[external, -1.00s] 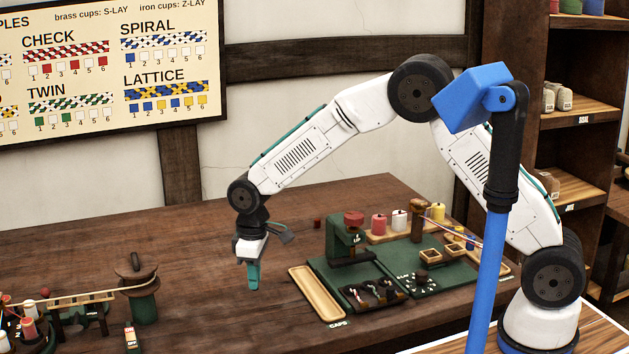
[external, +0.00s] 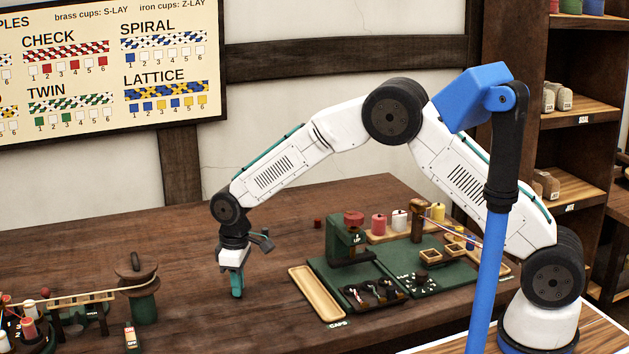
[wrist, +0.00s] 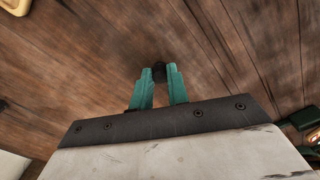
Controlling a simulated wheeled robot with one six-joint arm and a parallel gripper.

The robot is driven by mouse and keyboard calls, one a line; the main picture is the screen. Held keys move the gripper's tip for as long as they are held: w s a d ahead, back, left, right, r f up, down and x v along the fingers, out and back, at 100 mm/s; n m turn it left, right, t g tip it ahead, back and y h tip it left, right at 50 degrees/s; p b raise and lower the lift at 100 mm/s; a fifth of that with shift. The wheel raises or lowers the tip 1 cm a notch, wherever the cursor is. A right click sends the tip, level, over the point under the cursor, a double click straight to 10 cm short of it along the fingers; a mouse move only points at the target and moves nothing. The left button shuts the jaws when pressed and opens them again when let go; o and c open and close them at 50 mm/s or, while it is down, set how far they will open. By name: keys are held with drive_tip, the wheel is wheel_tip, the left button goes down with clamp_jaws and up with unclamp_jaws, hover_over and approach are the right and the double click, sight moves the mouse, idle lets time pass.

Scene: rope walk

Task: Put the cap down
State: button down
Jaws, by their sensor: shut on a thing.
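My gripper (external: 237,288) hangs fingers down, low over the bare wooden table, left of the long pale tray. In the wrist view the teal fingers (wrist: 160,80) are shut on a small dark piece, the cap (wrist: 159,70), which shows between their tips. Most of the cap is hidden by the fingers, and I cannot make it out in the external view. I cannot tell whether it touches the table.
The pale empty tray (external: 316,294) beside the "CAPS" label and the green work board (external: 340,272) lie to the right. A green spool-like stand (external: 144,302) and a rack of bobbins (external: 80,312) are at left. The table (external: 200,260) around my gripper is clear.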

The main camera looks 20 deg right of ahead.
drive_tip(key=c, duration=1.4)
unclamp_jaws()
drive_tip(key=shift+f, duration=0.1)
drive_tip(key=shift+o, duration=0.2)
wheel_tip(320, 180, up, 12)
drive_tip(key=shift+r, duration=0.2)
drive_tip(key=shift+d, duration=0.1)
drive_tip(key=s+d+r+m, duration=0.2)
drive_tip(key=d+r, duration=0.4)
drive_tip(key=d, duration=0.4)
drive_tip(key=s+d+r+m, duration=0.15)
drive_tip(key=d+r, duration=0.35)
drive_tip(key=d, duration=0.5)
drive_tip(key=s+d+r+m, duration=0.1)
drive_tip(key=d+r+m, duration=0.1)
drive_tip(key=d+r, duration=0.6)
drive_tip(key=s+d+m+t, duration=0.1)
drive_tip(key=s+d+m, duration=0.2)
drive_tip(key=s+d, duration=0.9)
drive_tip(key=s+d+f+m, duration=0.3)
drive_tip(key=s+d+f, duration=0.2)
drive_tip(key=s+d, duration=0.5)
drive_tip(key=shift+s+d+f, duration=0.15)
drive_tip(key=shift+s+d, duration=0.05)
drive_tip(key=shift+s, duration=1.05)
